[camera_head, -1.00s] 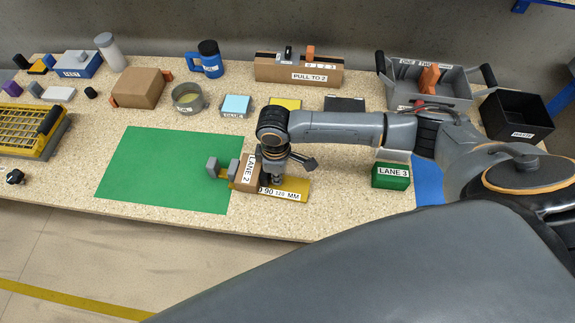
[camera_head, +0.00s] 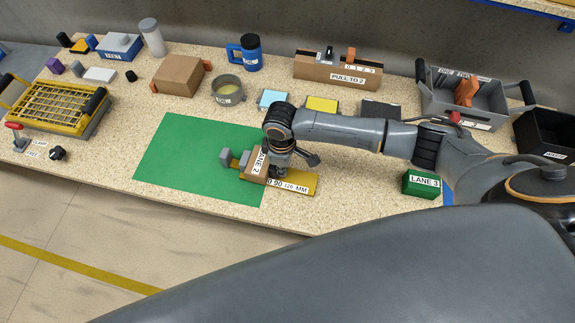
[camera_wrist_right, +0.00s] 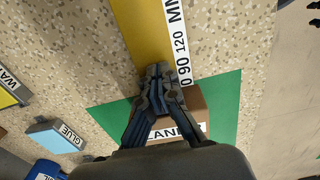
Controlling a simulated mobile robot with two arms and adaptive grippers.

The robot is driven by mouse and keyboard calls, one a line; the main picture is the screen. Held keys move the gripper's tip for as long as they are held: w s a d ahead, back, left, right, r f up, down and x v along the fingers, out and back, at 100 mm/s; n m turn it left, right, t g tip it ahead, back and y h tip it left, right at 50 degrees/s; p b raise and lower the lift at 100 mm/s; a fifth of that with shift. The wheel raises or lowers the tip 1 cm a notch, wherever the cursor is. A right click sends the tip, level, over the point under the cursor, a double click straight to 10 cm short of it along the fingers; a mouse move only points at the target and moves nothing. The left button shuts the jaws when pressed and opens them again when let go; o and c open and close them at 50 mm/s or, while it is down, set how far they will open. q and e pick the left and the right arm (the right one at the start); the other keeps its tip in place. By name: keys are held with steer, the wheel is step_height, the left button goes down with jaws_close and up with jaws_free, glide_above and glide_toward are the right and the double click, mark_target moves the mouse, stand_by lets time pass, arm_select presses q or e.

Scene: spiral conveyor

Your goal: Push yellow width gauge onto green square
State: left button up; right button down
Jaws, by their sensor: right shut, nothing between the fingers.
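The yellow width gauge (camera_head: 304,185) is a flat yellow bar with a white millimetre scale and grey jaws at its left end. Its left end lies over the green square (camera_head: 180,170); its right end lies on the speckled bench. A brown LANE 2 box (camera_head: 256,163) sits at the gauge beside the grey jaws, over the green. My right gripper (camera_head: 277,174) is shut and empty, low at the box's right side above the yellow bar. In the right wrist view, the closed fingers (camera_wrist_right: 161,76) are over the bar (camera_wrist_right: 140,25), next to the box (camera_wrist_right: 196,104). My left gripper is not in view.
A green LANE 3 block (camera_head: 421,184) stands to the right of the gauge. Blue, yellow and dark pads, a cup (camera_head: 228,91) and a PULL TO 2 box (camera_head: 338,70) stand behind. The bench's front edge is close to the gauge. The green square's left part is clear.

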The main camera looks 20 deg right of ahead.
mark_target(224, 155)
steer(key=shift+w+a, duration=0.4)
steer(key=shift+a, duration=0.2)
steer(key=shift+w+a, duration=0.4)
steer(key=shift+a, duration=0.2)
steer(key=w+a, duration=0.2)
steer(key=a, duration=0.1)
steer(key=w+a+b, duration=0.1)
steer(key=a, duration=0.1)
steer(key=shift+w+a+f, duration=0.1)
steer(key=shift+w+a, duration=0.1)
steer(key=shift+w, duration=0.1)
steer(key=w+a+b, duration=0.1)
steer(key=a, duration=0.1)
steer(key=w+a+b, duration=0.2)
steer(key=w+a, duration=0.1)
steer(key=shift+a, duration=0.35)
steer(key=shift+w+a, duration=0.2)
steer(key=shift+a, duration=0.05)
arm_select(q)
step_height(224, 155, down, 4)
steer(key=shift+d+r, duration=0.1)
